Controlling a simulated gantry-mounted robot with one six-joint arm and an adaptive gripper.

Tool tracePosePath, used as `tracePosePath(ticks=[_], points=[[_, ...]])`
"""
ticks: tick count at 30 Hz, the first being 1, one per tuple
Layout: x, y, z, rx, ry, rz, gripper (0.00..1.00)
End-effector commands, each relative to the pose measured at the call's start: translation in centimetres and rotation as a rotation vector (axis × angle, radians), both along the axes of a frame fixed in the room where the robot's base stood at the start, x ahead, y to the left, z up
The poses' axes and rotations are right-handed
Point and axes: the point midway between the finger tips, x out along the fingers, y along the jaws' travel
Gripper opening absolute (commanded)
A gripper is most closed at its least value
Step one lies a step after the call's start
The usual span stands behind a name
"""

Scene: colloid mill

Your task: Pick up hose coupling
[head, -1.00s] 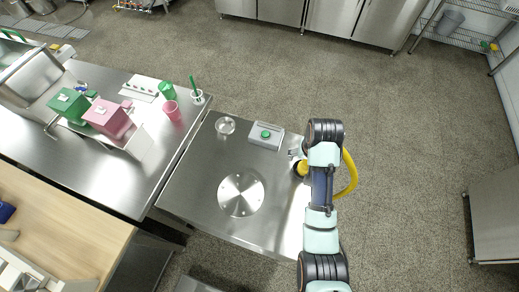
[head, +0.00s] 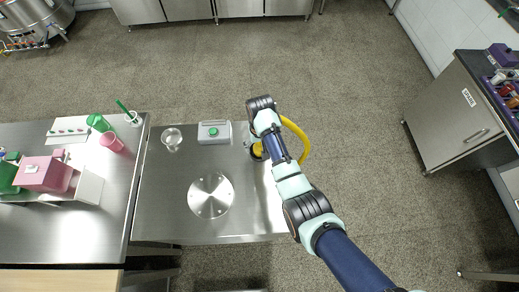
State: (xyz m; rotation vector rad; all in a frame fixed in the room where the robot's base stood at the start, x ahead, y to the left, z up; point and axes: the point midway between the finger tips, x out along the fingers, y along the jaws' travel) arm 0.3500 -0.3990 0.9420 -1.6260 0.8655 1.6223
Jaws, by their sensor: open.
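A yellow hose (head: 304,141) curves out past the right edge of the steel table, partly behind my arm. Its near end, with a dark coupling (head: 256,154), shows just left of my arm at the table's right side. My gripper (head: 248,144) is mostly hidden under my wrist, with only a small grey part showing beside the coupling. It is open. I cannot tell whether its fingers touch the coupling or stand around it.
The steel table (head: 160,210) bears a round metal plate (head: 211,196), a grey box with a green button (head: 214,132) and a clear glass container (head: 172,137). A left counter (head: 95,225) holds pink and green items. A steel cabinet (head: 455,120) stands right.

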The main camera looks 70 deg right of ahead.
Motion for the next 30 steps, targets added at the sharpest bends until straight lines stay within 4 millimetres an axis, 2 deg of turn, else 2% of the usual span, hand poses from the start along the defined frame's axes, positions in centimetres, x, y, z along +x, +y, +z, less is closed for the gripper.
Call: tracePosePath(ticks=[7,18,20,30], points=[[0.02,-0.01,-0.30,-0.001,-0.001,0.000,0.82],[0.02,-0.01,-0.28,-0.001,-0.001,0.000,0.20],[0.02,-0.01,-0.28,-0.001,-0.001,0.000,0.12],[0.07,-0.06,0.48,-0.003,-0.002,0.001,0.12]])
